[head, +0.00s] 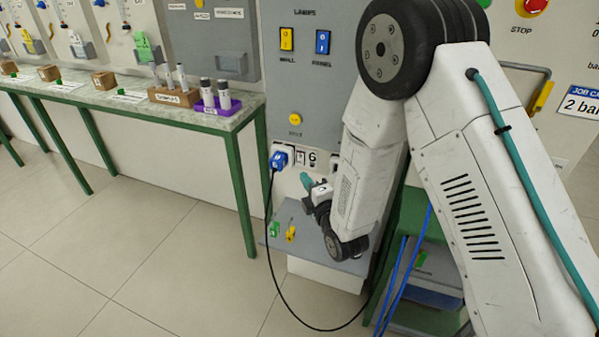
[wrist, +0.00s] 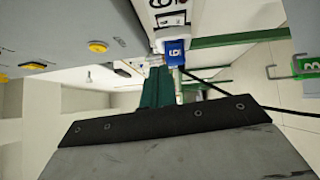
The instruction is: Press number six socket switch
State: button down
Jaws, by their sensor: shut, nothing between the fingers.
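In the head view, a white socket (head: 291,149) sits low on the grey panel, with a blue plug (head: 280,160) in it. A number 6 label (head: 312,159) is just right of it, next to a small dark-edged part that may be the switch. My gripper (head: 306,181), with teal fingertips, is shut and empty just below the label. In the wrist view, the shut fingers (wrist: 157,85) point at the panel near the blue plug marked 6 (wrist: 174,50). The white socket plate (wrist: 166,18) is partly cut off. I cannot tell whether the fingertips touch anything.
A black cable (head: 268,225) hangs from the plug to the floor. A yellow knob (head: 295,119) is above the socket, and lamp switches (head: 287,39) are higher. A low grey shelf (head: 300,240) holds green and yellow parts. A bench (head: 180,113) stands left; open floor lies in front.

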jog(key=shift+r+v, duration=0.15)
jog(key=shift+v, duration=0.75)
jog(key=shift+r+v, duration=0.1)
jog(key=shift+v, duration=0.75)
jog(key=shift+d, duration=0.1)
notch_tip(320, 180, down, 10)
jog(key=s+d+m+g+h, duration=0.1)
jog(key=s+m+g+h, duration=0.15)
jog(key=m+g, duration=0.3)
jog(key=s+d+r+m+g+h, duration=0.1)
jog(key=s+d+m+g+h, duration=0.2)
jog(key=s+d+m+g, duration=0.15)
jog(key=s+d+r+m+g+h, duration=0.1)
jog(key=s+d+r+m, duration=0.3)
jog(key=s+d+r, duration=0.2)
jog(key=s+d+r+m+g, duration=0.2)
jog(key=s+d+r+m, duration=0.3)
jog(key=s+r, duration=0.6)
jog(key=s+d+r+m+g+h, duration=0.1)
jog(key=s+d+r+m+g, duration=0.1)
jog(key=s+d+r+m, duration=0.3)
jog(key=s+d+r, duration=0.4)
jog(key=r, duration=0.5)
jog(key=shift+h, duration=0.35)
jog(key=shift+s, duration=0.15)
